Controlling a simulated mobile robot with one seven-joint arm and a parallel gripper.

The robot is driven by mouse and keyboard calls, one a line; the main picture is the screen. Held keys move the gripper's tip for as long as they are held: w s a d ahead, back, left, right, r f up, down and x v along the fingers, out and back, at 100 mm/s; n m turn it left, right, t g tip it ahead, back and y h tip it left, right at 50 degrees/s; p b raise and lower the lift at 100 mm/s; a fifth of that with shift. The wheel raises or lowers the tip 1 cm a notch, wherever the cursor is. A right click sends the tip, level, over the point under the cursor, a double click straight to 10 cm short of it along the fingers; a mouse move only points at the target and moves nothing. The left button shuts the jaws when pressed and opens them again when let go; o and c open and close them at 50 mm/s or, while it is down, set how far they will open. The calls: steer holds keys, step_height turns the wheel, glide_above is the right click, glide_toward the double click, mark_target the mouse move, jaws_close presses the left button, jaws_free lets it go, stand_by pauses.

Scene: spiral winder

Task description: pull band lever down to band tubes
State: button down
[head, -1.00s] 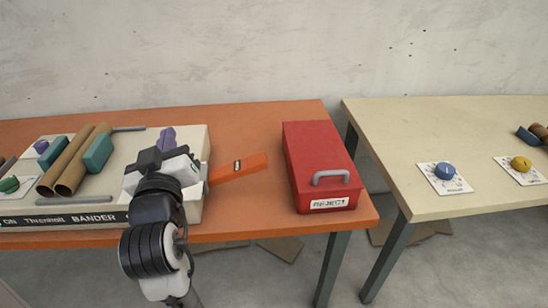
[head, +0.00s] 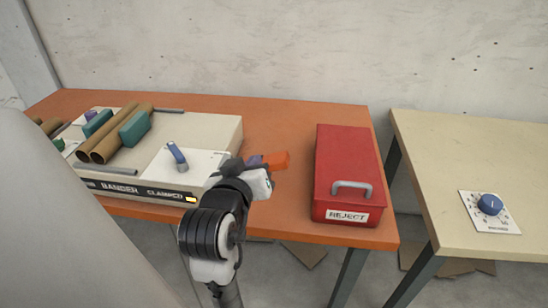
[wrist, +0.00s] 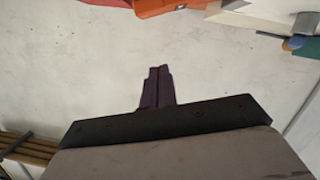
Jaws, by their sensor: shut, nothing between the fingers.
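Two brown tubes (head: 115,135) lie on the bander between teal clamp blocks (head: 135,128). The bander front reads CLAMPED.
A red REJECT box (head: 348,160) stands on the orange table (head: 290,120) to the right, with bare tabletop between. A cream table with a blue dial (head: 490,204) is further right.

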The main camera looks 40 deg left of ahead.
steer(key=w+a+f+p, duration=0.1)
steer(key=w+a+f, duration=0.2)
steer(key=w+f, duration=0.3)
steer(key=w, duration=0.3)
steer(key=shift+w, duration=0.25)
steer(key=shift+w+f, duration=0.1)
stand_by(0.3)
